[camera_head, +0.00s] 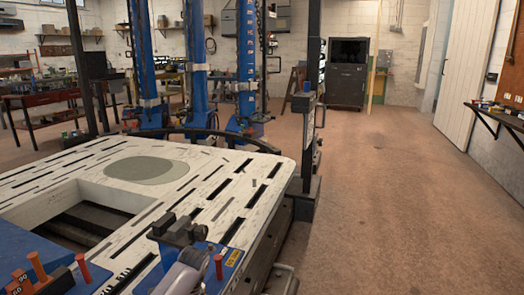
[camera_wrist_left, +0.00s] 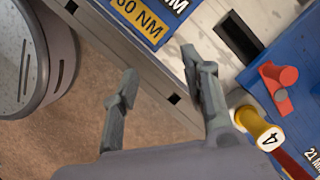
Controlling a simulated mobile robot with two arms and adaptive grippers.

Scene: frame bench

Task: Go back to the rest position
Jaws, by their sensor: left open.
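My left gripper (camera_wrist_left: 163,96) shows in the left wrist view with its two dark grey fingers spread apart. Nothing is between the fingers. The fingers are over the bench edge, with the brown floor visible below them. My right gripper is in neither view.
The pale slotted frame bench (camera_head: 255,185) fills the lower left. Blue trays (camera_head: 40,262) with red pegs (camera_head: 82,267) lie on it. The left wrist view shows a red peg (camera_wrist_left: 279,76) and a yellow-ended tool (camera_wrist_left: 262,133) close to the right finger. Open floor (camera_head: 400,200) lies right.

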